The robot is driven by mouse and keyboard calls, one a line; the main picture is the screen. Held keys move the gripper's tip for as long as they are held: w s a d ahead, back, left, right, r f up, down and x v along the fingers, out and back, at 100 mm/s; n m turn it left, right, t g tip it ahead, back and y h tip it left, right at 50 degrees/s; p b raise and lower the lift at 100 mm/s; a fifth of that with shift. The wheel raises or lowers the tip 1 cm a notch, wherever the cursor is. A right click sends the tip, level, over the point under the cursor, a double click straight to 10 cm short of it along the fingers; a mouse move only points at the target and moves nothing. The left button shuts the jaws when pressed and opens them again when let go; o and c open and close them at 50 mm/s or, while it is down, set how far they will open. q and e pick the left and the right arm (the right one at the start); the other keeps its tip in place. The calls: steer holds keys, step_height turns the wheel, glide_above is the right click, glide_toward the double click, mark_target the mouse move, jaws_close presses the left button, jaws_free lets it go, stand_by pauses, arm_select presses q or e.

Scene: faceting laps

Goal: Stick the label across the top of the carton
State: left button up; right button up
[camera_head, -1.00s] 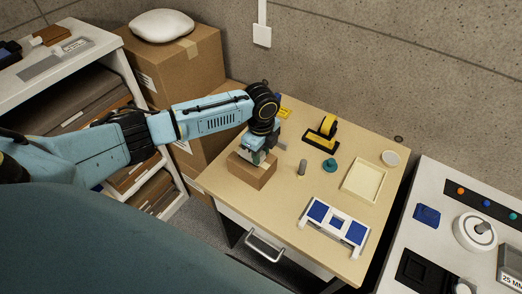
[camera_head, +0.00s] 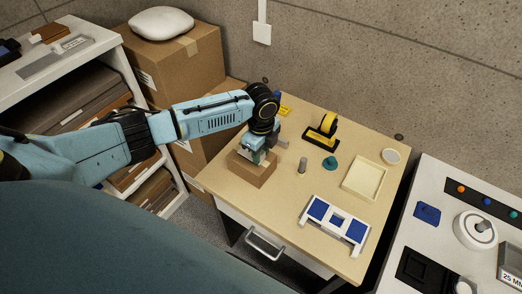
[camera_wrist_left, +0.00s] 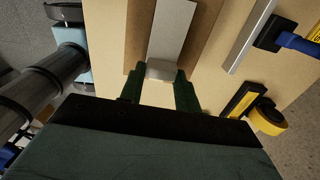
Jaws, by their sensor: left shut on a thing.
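The brown carton (camera_head: 249,173) sits on the near left part of the wooden desk in the head view. My left gripper (camera_head: 259,158) points down at the carton's top. In the left wrist view, its dark green fingers (camera_wrist_left: 159,82) are shut on the near end of the label (camera_wrist_left: 172,30), a pale grey-white strip. The strip runs lengthwise over the brown top of the carton (camera_wrist_left: 203,28), with brown showing on both sides. I cannot tell whether the strip is stuck down flat or lies just above the surface. My right gripper is not in view.
On the desk (camera_head: 297,199) stand a yellow-and-black tape dispenser (camera_head: 325,131), a grey cylinder (camera_head: 302,165), a teal knob-like piece (camera_head: 330,163), a cream tray (camera_head: 380,192), and a white-and-blue stand (camera_head: 318,211). The desk is clear between carton and stand.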

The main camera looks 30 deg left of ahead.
arm_select(q)
steer(key=o, duration=1)
steer(key=shift+o, duration=0.2)
step_height(320, 180, up, 13)
steer(key=shift+r+p, duration=0.2)
steer(key=shift+p, duration=0.25)
